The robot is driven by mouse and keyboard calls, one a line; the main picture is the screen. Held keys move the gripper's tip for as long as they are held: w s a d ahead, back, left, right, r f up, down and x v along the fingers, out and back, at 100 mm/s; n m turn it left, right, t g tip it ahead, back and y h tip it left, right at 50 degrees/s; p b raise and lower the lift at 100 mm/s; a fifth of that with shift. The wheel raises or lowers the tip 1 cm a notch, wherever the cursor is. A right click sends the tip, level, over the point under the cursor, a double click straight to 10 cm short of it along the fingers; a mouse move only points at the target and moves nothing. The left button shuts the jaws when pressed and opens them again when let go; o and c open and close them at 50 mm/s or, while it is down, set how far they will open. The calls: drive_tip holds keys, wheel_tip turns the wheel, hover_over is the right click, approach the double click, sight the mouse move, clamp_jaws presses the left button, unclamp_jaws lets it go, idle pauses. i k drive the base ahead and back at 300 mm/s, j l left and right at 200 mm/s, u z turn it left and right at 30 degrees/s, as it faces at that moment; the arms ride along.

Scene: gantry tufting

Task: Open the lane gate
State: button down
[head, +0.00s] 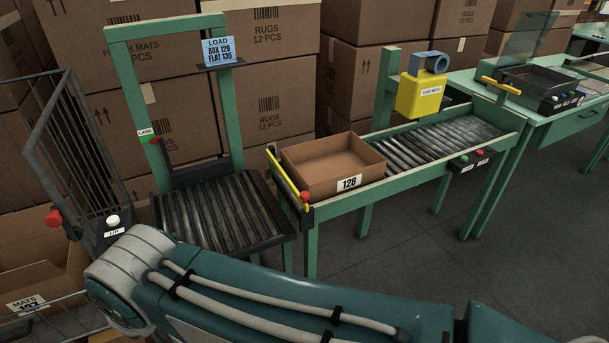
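A yellow bar (287,178) with a red knob at its lower end lies across the left end of the green roller conveyor (330,209), between it and the roller bed (215,212) in the green portal frame (119,68). It looks like a gate in the lowered position, but no label on it is readable. A small LANE label (145,132) with green and red marks is on the portal's left post. An open carton marked 128 (330,166) sits on the conveyor just right of the bar. My gripper is not in view; only my arm links cross the bottom.
A barred cage panel (75,150) with a red knob and a white LIFT button (113,221) stands at left. A yellow tape head (421,94) hangs over the conveyor. Stacked cartons fill the back; right floor is clear.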

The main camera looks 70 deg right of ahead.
sight(303, 197)
drive_tip(key=z, duration=2.05)
drive_tip(key=i+l+u, duration=0.1)
drive_tip(key=i+l, duration=0.3)
drive_tip(key=i, duration=0.05)
